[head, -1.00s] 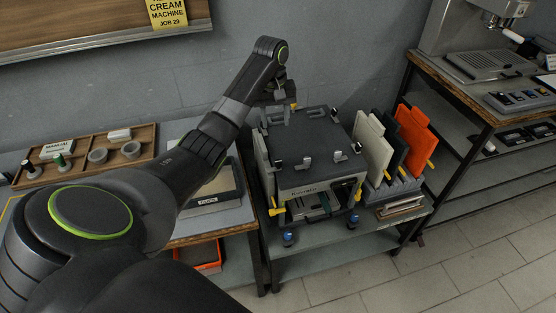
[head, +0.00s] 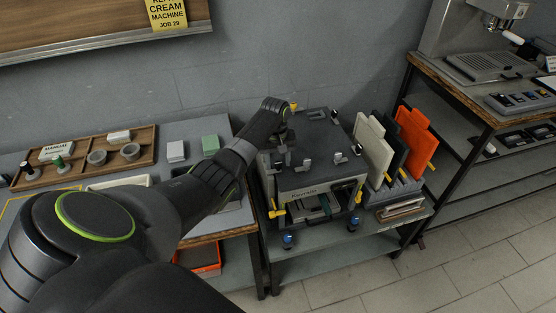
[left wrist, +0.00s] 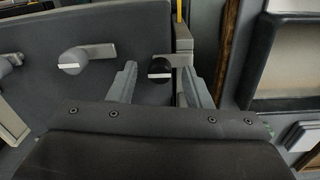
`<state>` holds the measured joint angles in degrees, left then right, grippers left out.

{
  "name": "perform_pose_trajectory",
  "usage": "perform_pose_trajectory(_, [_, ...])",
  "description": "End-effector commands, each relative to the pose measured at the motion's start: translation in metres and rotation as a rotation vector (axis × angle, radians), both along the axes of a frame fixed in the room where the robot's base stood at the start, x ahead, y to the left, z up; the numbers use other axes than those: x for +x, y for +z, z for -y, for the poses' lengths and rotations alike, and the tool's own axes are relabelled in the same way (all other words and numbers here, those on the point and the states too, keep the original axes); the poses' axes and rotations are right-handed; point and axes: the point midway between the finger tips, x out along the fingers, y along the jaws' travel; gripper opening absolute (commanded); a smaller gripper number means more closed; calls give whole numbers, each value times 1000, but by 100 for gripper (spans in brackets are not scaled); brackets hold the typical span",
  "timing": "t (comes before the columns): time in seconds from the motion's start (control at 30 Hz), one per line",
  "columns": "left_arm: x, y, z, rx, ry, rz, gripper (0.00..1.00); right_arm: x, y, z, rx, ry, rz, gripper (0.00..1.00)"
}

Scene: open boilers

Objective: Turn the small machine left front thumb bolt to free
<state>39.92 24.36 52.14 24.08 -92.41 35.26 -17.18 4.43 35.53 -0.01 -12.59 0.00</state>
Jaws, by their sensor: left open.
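The small machine (head: 325,187) stands on a low shelf, with a dark top panel (head: 320,128) carrying several thumb bolts. My left gripper (head: 283,158) is over the left front corner of that panel, pointing down. In the left wrist view its two fingers (left wrist: 159,86) are apart. The left front thumb bolt (left wrist: 160,69), a dark round knob with a white mark and a grey lever to its right, shows between the fingertips. I cannot tell if the fingers touch it. Another bolt (left wrist: 74,61) is left of the fingers. My right gripper is not in view.
Upright panels, white (head: 372,147) and orange (head: 414,140), stand in a rack right of the machine. A wooden tray (head: 20,186) of small parts lies on the left bench.

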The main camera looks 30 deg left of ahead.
Motion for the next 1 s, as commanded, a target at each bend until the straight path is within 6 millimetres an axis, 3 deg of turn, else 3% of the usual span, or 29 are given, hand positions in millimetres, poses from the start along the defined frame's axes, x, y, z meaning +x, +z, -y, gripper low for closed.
perform_pose_trajectory(0.3, [0, -2, 0, 0, 0, 0, 44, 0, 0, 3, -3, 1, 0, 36])
perform_pose_trajectory(0.63, [0, -2, 0, 0, 0, 0, 1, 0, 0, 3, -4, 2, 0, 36])
perform_pose_trajectory(1.0, [0, 0, 0, 0, -62, 0, 0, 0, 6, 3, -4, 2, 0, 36])
